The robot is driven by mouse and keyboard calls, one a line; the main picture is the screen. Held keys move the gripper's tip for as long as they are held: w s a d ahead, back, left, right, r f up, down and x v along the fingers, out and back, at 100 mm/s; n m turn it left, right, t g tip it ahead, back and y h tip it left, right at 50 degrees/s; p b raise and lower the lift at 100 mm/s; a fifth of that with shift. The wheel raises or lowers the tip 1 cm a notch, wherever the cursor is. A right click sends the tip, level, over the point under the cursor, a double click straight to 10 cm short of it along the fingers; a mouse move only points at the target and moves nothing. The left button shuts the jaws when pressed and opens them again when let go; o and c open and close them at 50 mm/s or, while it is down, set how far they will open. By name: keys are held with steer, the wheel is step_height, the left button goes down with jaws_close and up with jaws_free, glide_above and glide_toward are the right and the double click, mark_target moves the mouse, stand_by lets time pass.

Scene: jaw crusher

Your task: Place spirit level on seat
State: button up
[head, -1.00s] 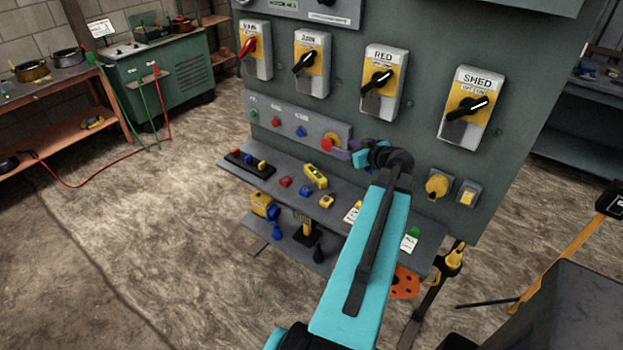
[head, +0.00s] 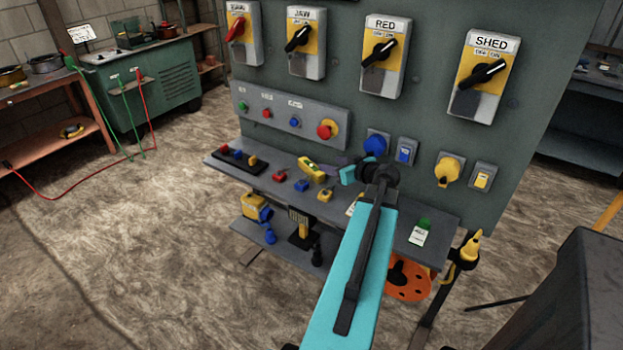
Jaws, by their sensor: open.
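The spirit level (head: 314,171) is a small yellow bar with a green vial, lying on the grey shelf (head: 385,232) below the switch panel. My gripper (head: 337,166) is just right of the level, above the shelf, with its fingers toward it. It is open and looks empty, and is small and partly hidden by my wrist. Whether it touches the level I cannot tell. I cannot make out for sure which part is the seat.
Red (head: 280,176) and blue (head: 301,185) blocks and a yellow one (head: 325,194) lie close to the level. A black strip (head: 222,163) with small pieces is at the shelf's left. The panel (head: 350,110) with knobs rises behind. A lower shelf (head: 285,252) holds tools.

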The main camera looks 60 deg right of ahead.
steer(key=shift+f+b, duration=1.15)
steer(key=shift+f, duration=0.5)
steer(key=shift+w, duration=0.1)
steer(key=p, duration=0.2)
glide_toward(312, 166)
steer(key=x, duration=0.4)
steer(key=shift+d, duration=0.2)
steer(key=shift+w+d+f, duration=0.15)
steer(key=shift+w+f, duration=0.15)
steer(key=shift+w, duration=0.15)
steer(key=shift+p+x, duration=0.35)
steer(key=shift+x, duration=0.55)
steer(key=shift+p+x, duration=0.5)
steer(key=shift+x, duration=1.15)
steer(key=shift+w+r, duration=0.1)
steer(key=shift+w, duration=0.05)
steer(key=shift+c, duration=0.4)
